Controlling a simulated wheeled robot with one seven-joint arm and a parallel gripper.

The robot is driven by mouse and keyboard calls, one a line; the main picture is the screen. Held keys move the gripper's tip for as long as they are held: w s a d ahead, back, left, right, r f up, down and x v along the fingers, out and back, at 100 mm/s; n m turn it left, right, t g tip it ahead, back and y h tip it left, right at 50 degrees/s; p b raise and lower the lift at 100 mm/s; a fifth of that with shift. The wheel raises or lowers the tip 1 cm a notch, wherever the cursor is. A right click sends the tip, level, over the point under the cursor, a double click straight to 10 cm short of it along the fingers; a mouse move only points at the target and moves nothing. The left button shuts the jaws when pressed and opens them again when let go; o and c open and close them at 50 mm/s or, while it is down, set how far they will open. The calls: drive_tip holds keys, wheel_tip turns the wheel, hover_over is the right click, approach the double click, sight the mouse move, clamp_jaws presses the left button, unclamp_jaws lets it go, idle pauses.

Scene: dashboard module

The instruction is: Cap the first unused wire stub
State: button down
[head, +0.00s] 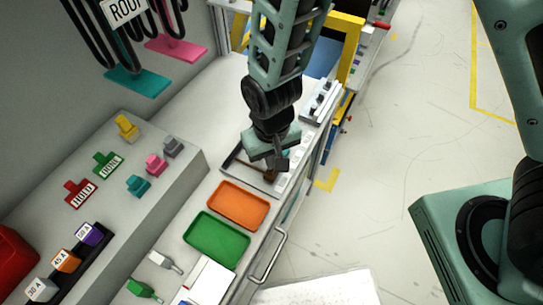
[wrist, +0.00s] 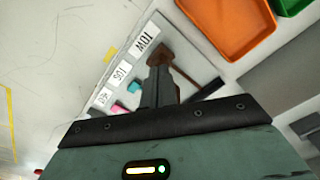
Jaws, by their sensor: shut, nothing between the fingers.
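My gripper (head: 278,160) points down over a shallow tray (head: 236,166) on the bench. Its narrow fingers are shut together with nothing between them, and they show in the wrist view (wrist: 158,66). A brown piece (wrist: 185,72) lies just beyond and beside the fingertips; I cannot tell whether they touch. A teal piece (wrist: 133,87) and a pink piece (wrist: 119,110) lie in a row left of the fingers, beside white labels (wrist: 143,41). I cannot tell which of these are wire stubs or caps. The fingers hide part of the tray.
An orange tray (head: 239,205) and a green tray (head: 216,238) stand nearer on the bench. A raised grey block at left carries yellow, green, red, teal, pink and grey connectors (head: 156,164). Fuses (head: 66,260) stand in a black holder. A bench-edge handle (head: 270,258) sticks out.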

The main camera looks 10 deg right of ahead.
drive_tip(key=shift+f, duration=0.25)
idle(0.3)
drive_tip(key=shift+r, duration=0.1)
wheel_tip(320, 180, up, 3)
drive_tip(key=p, duration=0.3)
wheel_tip(320, 180, up, 17)
drive_tip(key=b, duration=0.1)
drive_tip(key=s+d+r+n, duration=0.2)
drive_tip(key=s+d+n, duration=0.2)
drive_tip(key=s+d, duration=0.4)
drive_tip(key=s, duration=0.3)
drive_tip(key=shift+s+r+n+y, duration=0.2)
drive_tip(key=shift+n+y, duration=0.1)
drive_tip(key=shift+n, duration=0.1)
idle(0.8)
